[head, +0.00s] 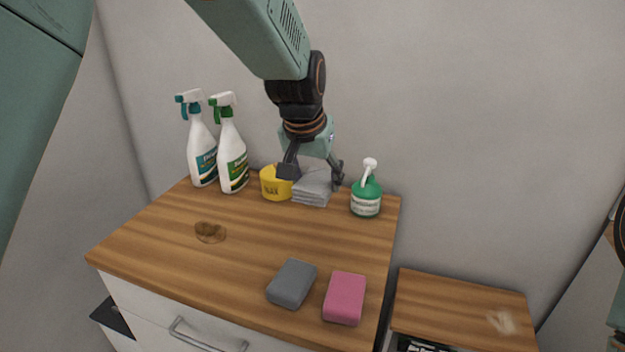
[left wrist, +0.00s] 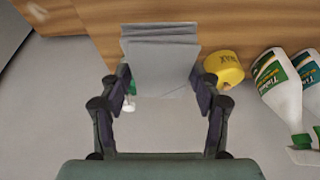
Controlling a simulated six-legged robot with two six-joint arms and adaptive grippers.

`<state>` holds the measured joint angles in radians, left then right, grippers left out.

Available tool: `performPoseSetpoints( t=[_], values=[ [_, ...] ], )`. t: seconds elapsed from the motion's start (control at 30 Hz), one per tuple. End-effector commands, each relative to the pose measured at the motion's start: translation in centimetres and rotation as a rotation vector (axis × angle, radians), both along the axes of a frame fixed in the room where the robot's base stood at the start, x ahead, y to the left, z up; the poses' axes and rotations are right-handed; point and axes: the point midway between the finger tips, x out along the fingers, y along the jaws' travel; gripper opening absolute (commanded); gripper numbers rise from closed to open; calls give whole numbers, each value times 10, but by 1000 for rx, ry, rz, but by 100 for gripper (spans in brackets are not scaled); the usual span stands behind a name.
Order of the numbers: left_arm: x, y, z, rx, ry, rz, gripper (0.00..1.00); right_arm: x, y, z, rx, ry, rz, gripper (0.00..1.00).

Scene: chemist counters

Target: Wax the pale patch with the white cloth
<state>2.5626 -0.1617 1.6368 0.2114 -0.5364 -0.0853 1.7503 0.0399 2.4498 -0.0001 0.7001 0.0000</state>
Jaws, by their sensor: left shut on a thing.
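The white cloth (head: 313,186) looks pale grey and folded in layers, at the back of the wooden counter. My left gripper (head: 312,176) reaches down from above and is shut on it. In the left wrist view the cloth (left wrist: 160,50) sits between the two fingers; whether it touches the counter is unclear. The pale patch (head: 502,322) is a whitish smear on the lower wooden top (head: 450,300) at the right. A yellow wax tub (head: 276,187) stands just left of the cloth. My right gripper is not in view.
Two spray bottles (head: 231,150) stand back left, and a green pump bottle (head: 366,195) right of the cloth. A brown stain (head: 210,232) marks the counter. A grey sponge (head: 292,283) and a pink sponge (head: 345,298) lie near the front. A dark item (head: 420,344) is by the lower top.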

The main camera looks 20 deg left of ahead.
Motion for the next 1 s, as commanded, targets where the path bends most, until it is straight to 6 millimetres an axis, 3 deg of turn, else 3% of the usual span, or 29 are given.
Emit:
performPoseSetpoints(
  t=[0.23, 0.5, 0.7, 1.0],
  values=[
    [57, -2, -3, -1, 0, -13, 38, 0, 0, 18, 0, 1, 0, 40],
    [109, 9, -17, -1, 1, 0, 38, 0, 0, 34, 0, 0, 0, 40],
    [139, 25, -30, 0, 1, 22, 38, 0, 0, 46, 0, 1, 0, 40],
    [158, 47, -46, 1, 1, 55, 38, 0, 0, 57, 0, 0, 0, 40]
  ],
)
